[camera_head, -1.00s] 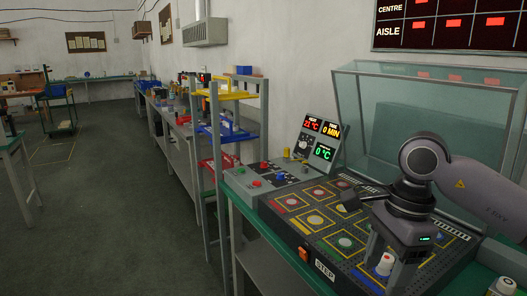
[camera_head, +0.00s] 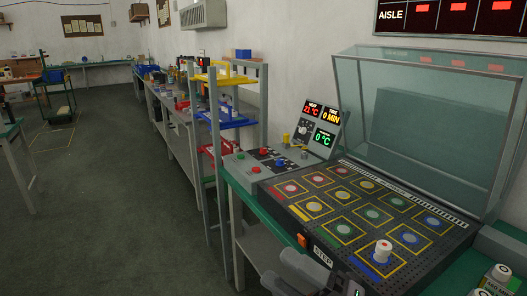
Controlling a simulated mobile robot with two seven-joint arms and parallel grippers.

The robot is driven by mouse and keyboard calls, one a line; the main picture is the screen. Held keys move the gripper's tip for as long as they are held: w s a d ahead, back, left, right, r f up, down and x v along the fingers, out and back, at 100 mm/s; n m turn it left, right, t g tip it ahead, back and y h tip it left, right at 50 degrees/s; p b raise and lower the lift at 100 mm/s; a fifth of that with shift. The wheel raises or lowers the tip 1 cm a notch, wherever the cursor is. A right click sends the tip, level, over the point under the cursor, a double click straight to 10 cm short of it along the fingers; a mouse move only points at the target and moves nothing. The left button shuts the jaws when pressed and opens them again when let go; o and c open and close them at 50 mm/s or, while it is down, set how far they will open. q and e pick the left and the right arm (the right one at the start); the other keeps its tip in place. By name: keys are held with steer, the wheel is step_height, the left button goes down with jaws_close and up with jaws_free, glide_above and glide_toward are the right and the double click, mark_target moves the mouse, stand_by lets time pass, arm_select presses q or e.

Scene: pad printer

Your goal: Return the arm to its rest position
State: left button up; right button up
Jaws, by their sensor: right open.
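My right gripper (camera_head: 287,274) is low in the picture, at the bottom edge in front of the machine's front edge. Its grey fingers are apart and empty, and part of it is cut off by the frame. A small white-capped bottle (camera_head: 383,251) stands upright on a blue-outlined square at the near end of the black perforated board (camera_head: 318,233). The gripper is clear of the bottle, to its left and nearer to me. My left gripper is not in view.
A clear lid (camera_head: 432,125) stands raised behind the board. A control panel (camera_head: 262,163) with buttons and lit displays is at its left. More white-capped bottles (camera_head: 501,274) stand at the bottom right. A rack (camera_head: 209,137) and open floor (camera_head: 110,210) lie left.

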steer(key=d+f+m+t+h, duration=0.9)
steer(key=f+m+h, duration=0.55)
steer(key=m, duration=0.55)
steer(key=s+d+f+m+g+h, duration=0.2)
steer(key=s+d+f+m+g, duration=0.1)
steer(key=s+f, duration=0.3)
steer(key=s+d+f+m+g+h, duration=0.2)
steer(key=s+d+f+m+g, duration=0.2)
steer(key=f, duration=0.6)
steer(key=shift+s+d+m+g+p, duration=0.45)
steer(key=shift+s+m, duration=0.35)
steer(key=shift+s, duration=0.45)
